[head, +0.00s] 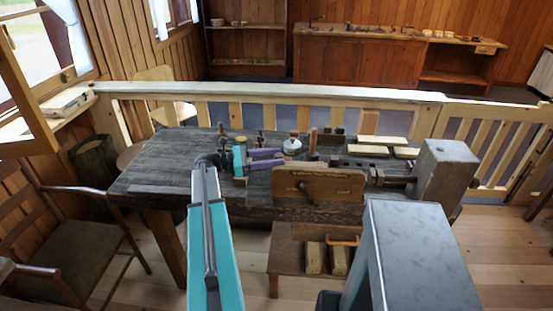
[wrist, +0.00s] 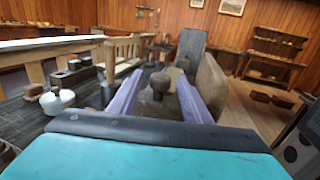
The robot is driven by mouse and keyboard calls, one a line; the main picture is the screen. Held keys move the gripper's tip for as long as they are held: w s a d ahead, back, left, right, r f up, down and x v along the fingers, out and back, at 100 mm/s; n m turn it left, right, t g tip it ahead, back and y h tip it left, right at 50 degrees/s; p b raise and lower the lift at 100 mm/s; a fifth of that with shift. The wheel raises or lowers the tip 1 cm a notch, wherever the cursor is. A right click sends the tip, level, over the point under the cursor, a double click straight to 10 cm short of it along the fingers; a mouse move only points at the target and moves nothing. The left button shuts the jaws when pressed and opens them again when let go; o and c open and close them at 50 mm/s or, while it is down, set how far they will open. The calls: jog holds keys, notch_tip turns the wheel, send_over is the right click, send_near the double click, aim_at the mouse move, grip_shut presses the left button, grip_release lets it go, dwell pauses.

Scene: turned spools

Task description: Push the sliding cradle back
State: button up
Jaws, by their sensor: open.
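My gripper (head: 280,157) has two purple fingers, spread apart and pointing right over the workbench. In the wrist view the gripper (wrist: 158,74) shows a dark wooden knob-like piece (wrist: 159,84) in the gap between its fingers. I cannot tell whether the fingers touch it. A wooden board (head: 318,187) stands at the bench's front edge, to the right of and nearer than the gripper. A large grey-brown block (head: 444,172) stands at the bench's right end. I cannot tell for sure which piece is the sliding cradle; the gripper and board may hide part of it.
The dark workbench (head: 155,165) has small turned pieces behind the gripper and pale wooden slats (head: 367,150) towards the back right. A white pot-like object (wrist: 57,101) is left of the fingers. A railing (head: 270,92) runs behind the bench. The bench's left part is clear.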

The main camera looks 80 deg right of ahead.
jog(key=b+v, duration=0.3)
jog(key=v, duration=0.9)
jog(key=shift+w, duration=0.2)
jog(key=shift+a, duration=0.1)
